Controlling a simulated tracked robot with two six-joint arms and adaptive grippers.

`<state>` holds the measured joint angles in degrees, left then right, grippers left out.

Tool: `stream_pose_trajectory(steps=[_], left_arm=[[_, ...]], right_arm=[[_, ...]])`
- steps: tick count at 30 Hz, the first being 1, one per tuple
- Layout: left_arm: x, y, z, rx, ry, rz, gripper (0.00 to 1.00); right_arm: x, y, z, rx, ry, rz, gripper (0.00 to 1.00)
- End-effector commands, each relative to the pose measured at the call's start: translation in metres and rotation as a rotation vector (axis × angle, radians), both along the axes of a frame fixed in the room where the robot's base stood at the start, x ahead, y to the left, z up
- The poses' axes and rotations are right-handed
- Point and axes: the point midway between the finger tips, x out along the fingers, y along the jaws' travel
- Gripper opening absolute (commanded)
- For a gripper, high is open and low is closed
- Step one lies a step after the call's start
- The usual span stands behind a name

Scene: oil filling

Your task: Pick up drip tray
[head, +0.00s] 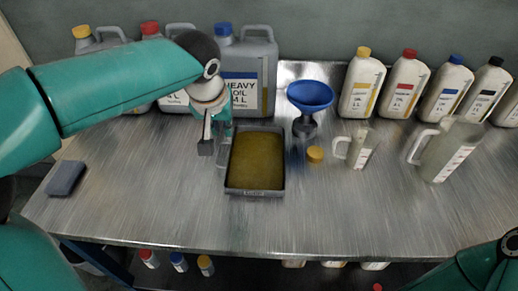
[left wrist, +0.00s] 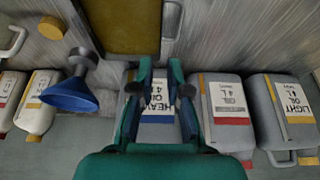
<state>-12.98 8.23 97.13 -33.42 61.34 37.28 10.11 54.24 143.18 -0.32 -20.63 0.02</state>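The drip tray (head: 255,192) is a dark grey rectangular pan with yellow-brown oil in it, lying flat on the metal table. A small grey handle (head: 222,152) stands at its left side. In the left wrist view the tray (left wrist: 118,54) is at the top edge, partly cut off, with its handle (left wrist: 172,22) at its right. My left gripper (head: 207,143) is beside the tray's left side, close to the handle. In the left wrist view its fingers (left wrist: 160,68) are apart with nothing between them. Contact with the handle cannot be told. My right gripper is out of view.
A blue funnel (head: 310,96) and a yellow cap (head: 315,154) are right of the tray. Large oil cans (head: 250,60) stand behind, several smaller bottles (head: 360,85) at the back right. Two measuring jugs (head: 448,150) stand right. A dark block (head: 66,178) lies left. The front table is clear.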

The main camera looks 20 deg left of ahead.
Motion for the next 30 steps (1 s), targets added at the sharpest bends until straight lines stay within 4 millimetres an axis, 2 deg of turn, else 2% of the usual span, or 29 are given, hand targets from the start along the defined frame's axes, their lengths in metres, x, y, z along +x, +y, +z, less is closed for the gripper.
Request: stream_pose_trajectory(steps=[5,15,18,26,30], left_arm=[[0.006,0.007,-0.023,0.003,0.006,0.010,0.16],[0.031,0.016,-0.088,0.002,0.006,0.015,0.16],[0.036,0.017,-0.099,0.002,0.005,0.014,0.16],[0.043,0.020,-0.113,0.001,0.003,0.014,0.16],[0.051,0.024,-0.130,0.001,0.007,0.016,0.16]], right_arm=[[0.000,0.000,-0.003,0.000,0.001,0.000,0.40],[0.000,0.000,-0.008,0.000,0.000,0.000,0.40],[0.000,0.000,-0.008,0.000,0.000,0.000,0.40],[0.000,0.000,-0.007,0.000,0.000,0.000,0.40],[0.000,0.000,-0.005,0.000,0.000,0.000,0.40]])
